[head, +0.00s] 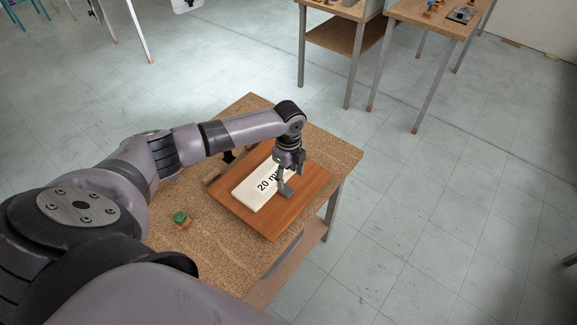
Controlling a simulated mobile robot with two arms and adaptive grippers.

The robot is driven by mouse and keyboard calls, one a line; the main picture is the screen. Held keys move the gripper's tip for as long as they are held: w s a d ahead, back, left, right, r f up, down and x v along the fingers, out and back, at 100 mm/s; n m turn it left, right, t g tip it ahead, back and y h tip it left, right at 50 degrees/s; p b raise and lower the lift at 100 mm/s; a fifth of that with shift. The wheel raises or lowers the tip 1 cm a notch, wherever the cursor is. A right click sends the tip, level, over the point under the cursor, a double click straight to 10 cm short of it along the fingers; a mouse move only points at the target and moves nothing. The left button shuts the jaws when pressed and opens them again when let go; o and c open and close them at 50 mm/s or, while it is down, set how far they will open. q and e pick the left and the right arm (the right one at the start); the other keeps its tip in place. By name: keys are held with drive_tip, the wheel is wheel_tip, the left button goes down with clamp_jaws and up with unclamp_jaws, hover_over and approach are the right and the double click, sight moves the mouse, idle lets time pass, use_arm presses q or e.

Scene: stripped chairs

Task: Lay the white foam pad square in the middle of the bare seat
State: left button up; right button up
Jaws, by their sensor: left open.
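The white foam pad (250,193), marked "20 m…" with the rest of the marking hidden, lies on the bare seat (272,222), a reddish-brown wooden board on the cork-topped table. The pad lies roughly along the seat, with seat showing on its near and right sides. My left gripper (286,184) points down over the pad's right end and hides part of it. Its fingers are open. I cannot tell whether they touch the pad. My right gripper is not in view.
A small green-topped object (181,218) sits on the cork-topped table (222,262) left of the seat. A dark clamp-like piece (228,156) is at the seat's far-left side. Other tables (440,17) stand at the back.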

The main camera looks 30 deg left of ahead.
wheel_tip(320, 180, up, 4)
drive_tip(key=p, duration=0.4)
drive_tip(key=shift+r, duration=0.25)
idle(0.5)
